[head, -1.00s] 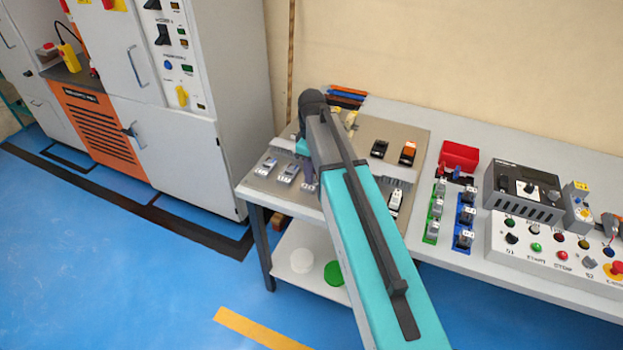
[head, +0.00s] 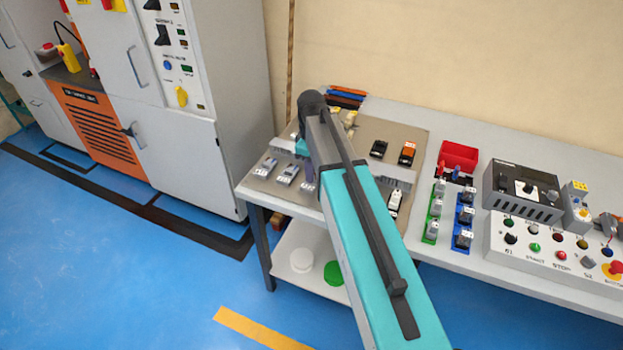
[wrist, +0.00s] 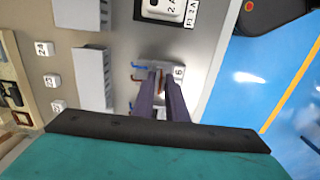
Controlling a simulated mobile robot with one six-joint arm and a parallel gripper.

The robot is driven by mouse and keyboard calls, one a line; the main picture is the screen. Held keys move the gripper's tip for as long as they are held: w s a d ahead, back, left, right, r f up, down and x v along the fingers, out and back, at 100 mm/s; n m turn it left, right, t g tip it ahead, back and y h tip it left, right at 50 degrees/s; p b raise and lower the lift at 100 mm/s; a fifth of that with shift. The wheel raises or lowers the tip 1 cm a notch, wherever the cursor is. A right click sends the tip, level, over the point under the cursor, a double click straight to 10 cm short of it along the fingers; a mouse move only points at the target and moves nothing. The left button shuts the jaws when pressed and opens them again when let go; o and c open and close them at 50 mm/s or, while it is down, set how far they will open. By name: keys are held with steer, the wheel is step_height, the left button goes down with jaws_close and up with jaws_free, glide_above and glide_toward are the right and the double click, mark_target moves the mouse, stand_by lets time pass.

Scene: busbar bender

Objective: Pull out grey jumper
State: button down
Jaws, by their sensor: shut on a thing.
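My gripper (wrist: 161,78) points down at the grey panel (wrist: 215,52) in the wrist view, its two dark purple fingers close together. They are shut on a small grey piece, taken to be the grey jumper, which the fingers mostly hide. A light seat with a "6" label (wrist: 179,72) and blue and orange bits shows around the fingertips. I cannot tell whether the piece is clear of its seat. In the head view my purple fingers (head: 309,176) show at the panel's front row, right of two grey pieces (head: 265,167) (head: 287,174).
In the head view, black and orange blocks (head: 407,153) stand at the panel's back right. A red bin (head: 459,155), green and blue holders (head: 465,217) and a control box (head: 523,193) lie to the right. A tall cabinet (head: 180,165) stands left. Blue floor (head: 120,270) is open in front.

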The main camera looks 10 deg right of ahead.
steer(key=shift+r+p, duration=0.9)
steer(key=shift+r, duration=0.45)
stand_by(0.4)
steer(key=shift+r+p, duration=1.6)
steer(key=shift+r, duration=0.85)
steer(key=shift+s, duration=0.15)
